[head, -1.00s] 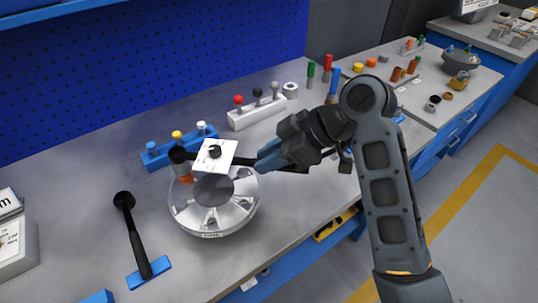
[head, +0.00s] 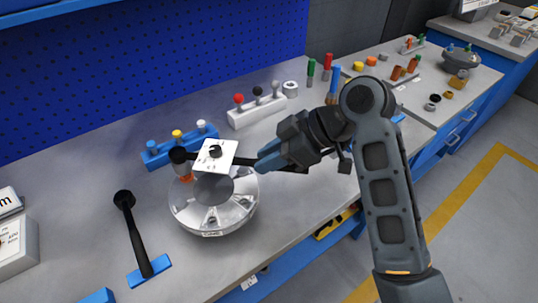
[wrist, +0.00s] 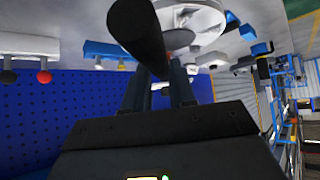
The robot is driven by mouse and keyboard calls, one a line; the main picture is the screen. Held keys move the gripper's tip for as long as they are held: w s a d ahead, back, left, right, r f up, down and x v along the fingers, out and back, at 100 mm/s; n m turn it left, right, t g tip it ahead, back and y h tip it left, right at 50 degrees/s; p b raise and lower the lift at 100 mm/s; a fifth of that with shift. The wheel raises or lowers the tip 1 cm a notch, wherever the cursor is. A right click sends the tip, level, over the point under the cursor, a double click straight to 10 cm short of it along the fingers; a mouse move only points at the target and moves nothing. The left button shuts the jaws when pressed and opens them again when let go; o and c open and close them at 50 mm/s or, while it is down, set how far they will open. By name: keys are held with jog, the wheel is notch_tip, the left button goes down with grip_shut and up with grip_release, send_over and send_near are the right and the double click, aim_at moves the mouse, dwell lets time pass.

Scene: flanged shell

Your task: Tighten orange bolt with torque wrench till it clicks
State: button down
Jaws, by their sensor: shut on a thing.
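The silver flanged shell (head: 236,213) sits on the grey workbench. A white square plate (head: 205,163) with a black knob is at the wrench, above the shell. In the wrist view, the dark handle (wrist: 138,28) lies across my fingers (wrist: 160,90). Whether the head is fully seated on the bolt is hidden.
A blue rack (head: 160,158) with coloured pegs stands behind the shell, and a white rack (head: 250,116) is farther back. Blue pegboard (head: 200,70) closes the back.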

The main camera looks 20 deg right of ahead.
jog(key=shift+f+b, duration=0.7)
jog(key=shift+f, duration=0.4)
jog(key=shift+s+a, duration=0.1)
jog(key=s+a+m+t+h+p, duration=0.2)
jog(key=s+a+m+t+p, duration=0.1)
jog(key=s+a+m+p, duration=0.1)
jog(key=s+a+m, duration=0.1)
jog(key=s, duration=0.1)
jog(key=shift+s+a+f+h, duration=0.25)
jog(key=shift+s+h, duration=0.05)
dwell(1.6)
jog(key=shift+w+d, duration=0.15)
jog(key=shift+w+d+n, duration=0.3)
jog(key=shift+w+d, duration=0.05)
jog(key=shift+d, duration=0.15)
dwell(0.3)
jog(key=shift+w+r, duration=0.1)
